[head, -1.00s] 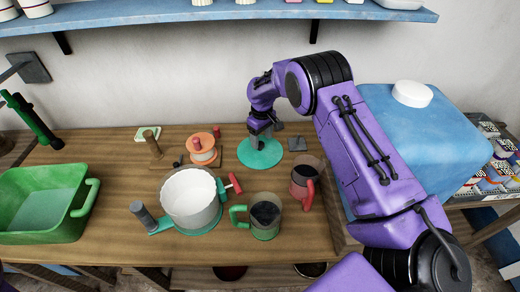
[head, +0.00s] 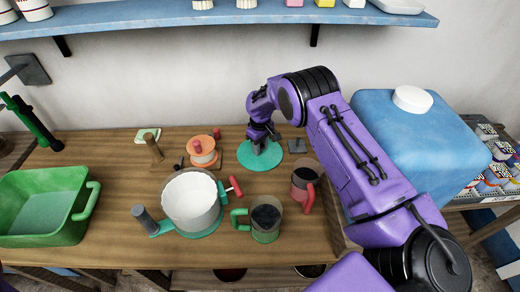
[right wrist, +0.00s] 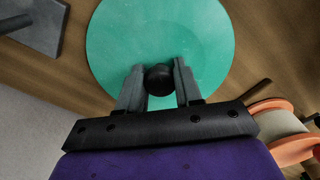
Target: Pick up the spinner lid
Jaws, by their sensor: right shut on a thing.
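The spinner lid is a flat teal disc (head: 246,157) lying at the back of the wooden table; it also shows in the right wrist view (right wrist: 160,35). It has a dark round knob (right wrist: 158,80) at its middle. My right gripper (head: 262,148) is above the disc, and in the right wrist view its two grey fingers (right wrist: 159,84) are shut on the knob, one on each side. I cannot tell whether the disc is clear of the table. My left gripper is not in view.
A white spinner bowl (head: 190,197) with a red crank stands in front. Two mugs, a green-handled one (head: 265,219) and a red one (head: 303,188), stand nearby. An orange-and-white spool (head: 202,152) is left of the lid. A green tub (head: 45,205) and blue tank (head: 425,135) flank the table.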

